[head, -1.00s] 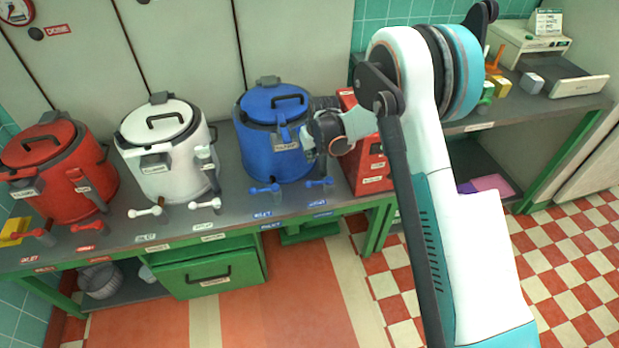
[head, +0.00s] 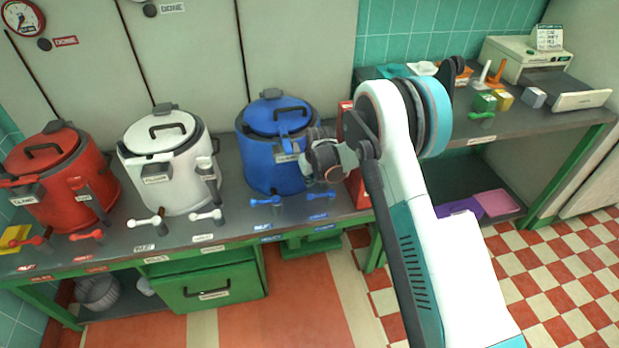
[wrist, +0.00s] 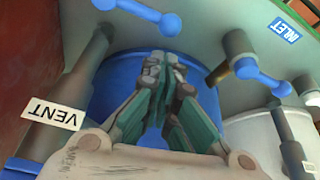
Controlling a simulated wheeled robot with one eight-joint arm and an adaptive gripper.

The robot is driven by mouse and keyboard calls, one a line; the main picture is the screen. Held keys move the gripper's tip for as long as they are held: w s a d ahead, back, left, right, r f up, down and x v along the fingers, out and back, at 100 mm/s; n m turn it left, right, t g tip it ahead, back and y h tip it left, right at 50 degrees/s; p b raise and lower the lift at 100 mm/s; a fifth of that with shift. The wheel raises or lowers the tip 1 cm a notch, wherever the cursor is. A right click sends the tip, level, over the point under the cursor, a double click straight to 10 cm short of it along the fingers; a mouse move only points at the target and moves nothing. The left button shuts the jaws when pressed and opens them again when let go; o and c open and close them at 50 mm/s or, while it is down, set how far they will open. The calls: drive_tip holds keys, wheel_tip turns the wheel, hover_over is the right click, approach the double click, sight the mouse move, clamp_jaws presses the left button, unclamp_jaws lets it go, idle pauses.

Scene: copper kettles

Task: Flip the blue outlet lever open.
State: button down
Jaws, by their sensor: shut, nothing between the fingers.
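The blue kettle (head: 270,160) stands on the counter, lid closed. Two blue levers stick out low at its front: the right one (head: 318,195) and the left one (head: 266,201). In the wrist view the lever beside the INLET label (wrist: 285,29) is on the right (wrist: 262,77). The other blue lever, by elimination the outlet lever (wrist: 150,14), is at the top edge, partly cut off. My gripper (head: 328,172) is at the kettle's front right, above the right lever. Its fingers (wrist: 165,62) are shut and empty, apart from both levers.
A pipe with a VENT label (wrist: 54,113) is close on the left in the wrist view. White (head: 165,170) and red (head: 60,185) kettles stand to the left. A red box (head: 357,187) is partly hidden behind my arm. The floor in front is clear.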

sight(321, 195)
drive_tip(key=b+x, duration=0.1)
drive_tip(key=x, duration=0.4)
